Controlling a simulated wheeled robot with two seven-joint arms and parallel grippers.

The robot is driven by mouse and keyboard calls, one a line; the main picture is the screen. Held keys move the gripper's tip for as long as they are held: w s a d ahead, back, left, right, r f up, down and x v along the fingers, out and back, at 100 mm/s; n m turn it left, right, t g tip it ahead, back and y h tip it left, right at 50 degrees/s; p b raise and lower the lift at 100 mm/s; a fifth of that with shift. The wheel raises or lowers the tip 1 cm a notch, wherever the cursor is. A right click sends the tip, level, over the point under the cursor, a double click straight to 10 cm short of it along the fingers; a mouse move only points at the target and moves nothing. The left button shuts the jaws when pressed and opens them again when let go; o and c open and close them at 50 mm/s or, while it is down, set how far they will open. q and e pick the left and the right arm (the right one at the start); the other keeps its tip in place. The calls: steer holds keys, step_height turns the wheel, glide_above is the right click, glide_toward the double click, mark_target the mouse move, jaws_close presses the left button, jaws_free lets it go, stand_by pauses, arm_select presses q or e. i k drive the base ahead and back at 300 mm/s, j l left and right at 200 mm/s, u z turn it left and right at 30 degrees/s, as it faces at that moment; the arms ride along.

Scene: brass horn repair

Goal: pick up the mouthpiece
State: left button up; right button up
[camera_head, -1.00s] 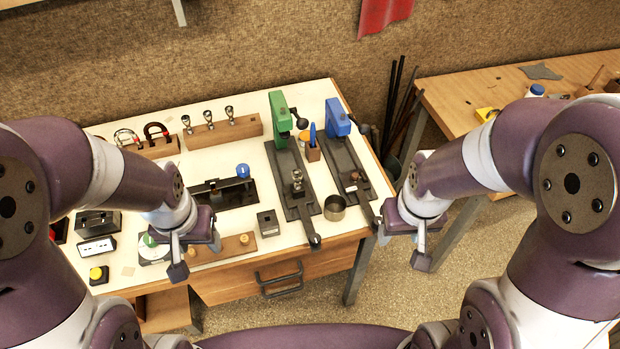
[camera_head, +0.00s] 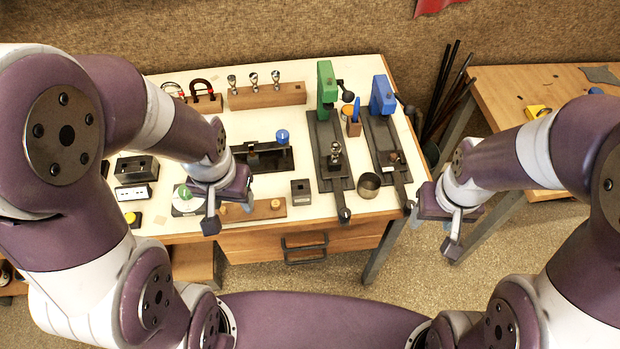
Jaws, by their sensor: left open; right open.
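Several silvery mouthpiece-shaped pieces show on the white-topped bench (camera_head: 300,222). Three stand in a row in a wooden block (camera_head: 265,96) at the back: a left one (camera_head: 232,82), a middle one (camera_head: 253,79) and a right one (camera_head: 276,77). Another silvery piece (camera_head: 335,153) stands upright on the dark base of the green press (camera_head: 326,88). I cannot tell which is the mouthpiece meant. My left gripper (camera_head: 211,222) is open and empty over the bench's front edge, left of the presses. My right gripper (camera_head: 451,240) is open and empty, off the bench's right side.
A blue press (camera_head: 383,95) stands right of the green one, with a metal cup (camera_head: 369,185) near its front. A blue-knobbed black fixture (camera_head: 263,157) and a small grey block (camera_head: 301,190) lie left of them. A second wooden table (camera_head: 505,92) is at right.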

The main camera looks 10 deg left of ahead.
mark_target(336, 146)
steer(key=i+l, duration=0.15)
steer(key=l, duration=0.25)
steer(key=i+l, duration=0.15)
steer(key=l, duration=0.25)
steer(key=i+l, duration=0.2)
steer(key=l, duration=0.2)
